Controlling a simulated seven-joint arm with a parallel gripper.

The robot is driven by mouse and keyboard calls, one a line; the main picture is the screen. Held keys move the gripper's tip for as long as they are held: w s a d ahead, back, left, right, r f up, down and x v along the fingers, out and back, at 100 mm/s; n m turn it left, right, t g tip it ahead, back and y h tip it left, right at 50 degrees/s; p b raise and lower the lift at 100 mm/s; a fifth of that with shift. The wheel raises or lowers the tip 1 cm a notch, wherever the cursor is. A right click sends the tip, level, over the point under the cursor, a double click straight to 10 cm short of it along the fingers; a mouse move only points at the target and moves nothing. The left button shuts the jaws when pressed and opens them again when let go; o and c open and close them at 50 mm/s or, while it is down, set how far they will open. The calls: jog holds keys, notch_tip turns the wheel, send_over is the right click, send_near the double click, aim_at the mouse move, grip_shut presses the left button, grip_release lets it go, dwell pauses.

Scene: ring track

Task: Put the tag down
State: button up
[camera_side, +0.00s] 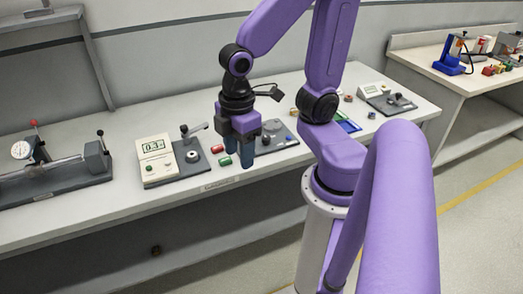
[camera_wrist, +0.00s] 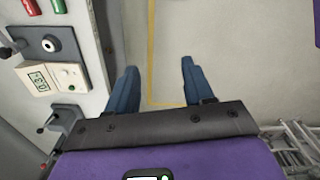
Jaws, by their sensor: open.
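My gripper (camera_side: 238,166) points down at the front edge of the bench (camera_side: 120,213) in the side view. In the wrist view my gripper (camera_wrist: 160,82) has its two blue fingers spread apart, with nothing between them. Floor with a yellow line shows beyond the fingertips there. I cannot make out a tag in either view. A small label plate (camera_side: 218,185) is on the bench's front edge, left of the fingers.
A gauge with a digital display (camera_side: 156,160) stands left of my gripper. A red cylinder (camera_side: 217,149) and a green cylinder (camera_side: 225,161) lie close to the fingers. Another device (camera_side: 275,140) is just right. A small dark object (camera_side: 155,250) is below the benchtop.

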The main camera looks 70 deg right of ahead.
jog(key=shift+n, duration=0.3)
jog(key=s, duration=0.1)
jog(key=s+r, duration=0.1)
jog(key=s, duration=0.3)
jog(key=shift+s+a+r, duration=0.25)
dwell(0.7)
